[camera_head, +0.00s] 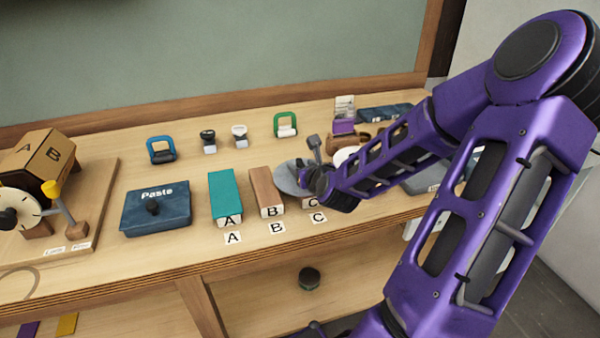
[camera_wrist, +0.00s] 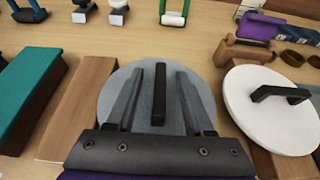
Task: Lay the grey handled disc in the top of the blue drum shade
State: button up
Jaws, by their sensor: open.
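The grey disc (camera_wrist: 145,112) with a black bar handle (camera_wrist: 160,98) is under my gripper (camera_wrist: 160,74) in the wrist view. My gripper is open, with one finger on each side of the handle and gaps between. In the head view the disc (camera_head: 287,178) shows by the wooden blocks at the bench's middle, partly hidden by my gripper (camera_head: 308,178). I cannot tell whether the fingers are down at handle height. I cannot make out a blue drum shade in either view.
A white handled disc (camera_wrist: 262,118) lies close on the right. Teal block A (camera_head: 224,195) and wooden block B (camera_head: 264,190) stand to the left, beyond them a blue Paste box (camera_head: 157,208). Blue (camera_head: 160,150) and green (camera_head: 286,124) handled items stand behind. My arm hides the bench's right side.

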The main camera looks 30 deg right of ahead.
jog(key=shift+s, duration=0.1)
grip_shut()
dwell(1.3)
